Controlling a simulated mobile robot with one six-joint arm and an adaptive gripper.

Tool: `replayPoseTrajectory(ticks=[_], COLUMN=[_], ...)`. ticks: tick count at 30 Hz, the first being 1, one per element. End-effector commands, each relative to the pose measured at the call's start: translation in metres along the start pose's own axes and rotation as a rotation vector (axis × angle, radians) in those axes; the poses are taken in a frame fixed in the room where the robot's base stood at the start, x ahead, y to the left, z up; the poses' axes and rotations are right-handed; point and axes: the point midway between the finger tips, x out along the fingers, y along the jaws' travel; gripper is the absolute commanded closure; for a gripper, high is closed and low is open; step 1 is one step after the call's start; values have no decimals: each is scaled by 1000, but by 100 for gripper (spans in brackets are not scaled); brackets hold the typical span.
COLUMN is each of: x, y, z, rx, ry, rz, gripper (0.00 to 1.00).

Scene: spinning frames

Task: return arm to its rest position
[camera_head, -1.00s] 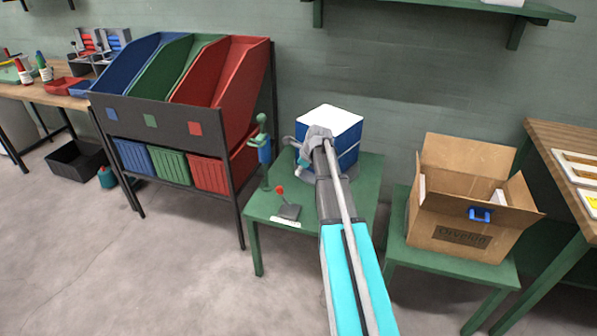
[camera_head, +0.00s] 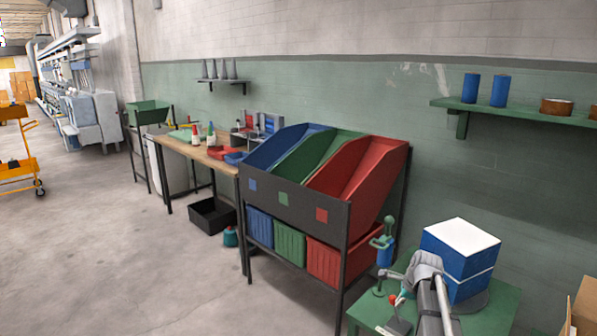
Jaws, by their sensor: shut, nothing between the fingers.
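My arm reaches up from the lower right of the head view. My gripper (camera_head: 398,275) is at its far end, small and partly hidden by my own wrist. It is shut and empty. It is over the green table, in front of the blue box with a white top (camera_head: 460,252). I cannot tell how far above the table it is.
The green table (camera_head: 497,310) also bears a green and blue hand-press-like device (camera_head: 383,252). A rack of blue, green and red bins (camera_head: 297,200) stands to the left. A workbench (camera_head: 205,156) and a black crate (camera_head: 211,216) lie beyond.

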Motion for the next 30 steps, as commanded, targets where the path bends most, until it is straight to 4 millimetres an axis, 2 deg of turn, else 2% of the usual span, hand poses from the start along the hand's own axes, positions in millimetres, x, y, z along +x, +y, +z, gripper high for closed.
replayPoseTrajectory(ticks=[1, 15, 24, 30], x=[0, -1, -6, -9], y=[15, 114, 175, 202], z=[9, 65, 87, 95], rx=[-80, -868, -1352, -1573], ry=[7, 45, 32, 15], rz=[13, 151, 253, 305], gripper=[100, 100, 100, 100])
